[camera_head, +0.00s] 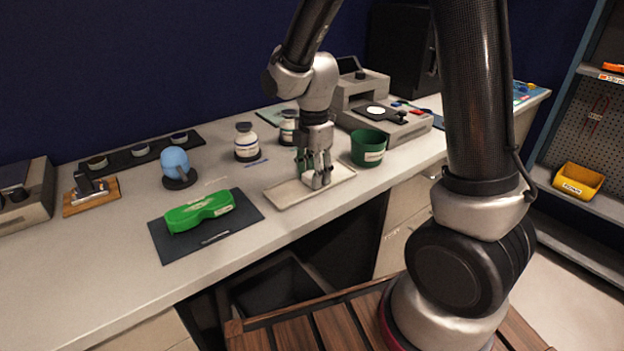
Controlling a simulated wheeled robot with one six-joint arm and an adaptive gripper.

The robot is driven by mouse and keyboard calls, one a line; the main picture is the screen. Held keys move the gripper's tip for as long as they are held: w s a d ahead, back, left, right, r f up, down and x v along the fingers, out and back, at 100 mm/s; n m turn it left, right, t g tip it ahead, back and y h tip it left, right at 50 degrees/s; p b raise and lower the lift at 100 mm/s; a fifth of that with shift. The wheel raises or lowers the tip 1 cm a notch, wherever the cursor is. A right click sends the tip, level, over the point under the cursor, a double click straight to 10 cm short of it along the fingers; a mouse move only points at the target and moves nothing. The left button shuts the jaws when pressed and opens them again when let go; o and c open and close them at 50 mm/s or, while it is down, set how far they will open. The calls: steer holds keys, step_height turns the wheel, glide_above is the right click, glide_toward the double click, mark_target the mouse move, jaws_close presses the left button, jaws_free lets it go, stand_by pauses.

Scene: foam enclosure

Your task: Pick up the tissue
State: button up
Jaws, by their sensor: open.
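A small white crumpled thing, which looks like the tissue (314,181), lies on a shallow beige tray (286,194) on the bench. My gripper (318,178) points straight down over the tray, with its fingers open and their tips down at the white thing. The fingers hide part of it. I cannot tell whether they touch it.
A green cup (368,148) stands close to the right of my gripper. White jars (247,142) stand behind the tray. A green case (200,211) lies on a dark mat (176,247) to the left. A dark open bin (272,290) is below the bench edge.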

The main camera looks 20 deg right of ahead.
steer(key=c, duration=0.3)
step_height(320, 180, up, 10)
stand_by(0.8)
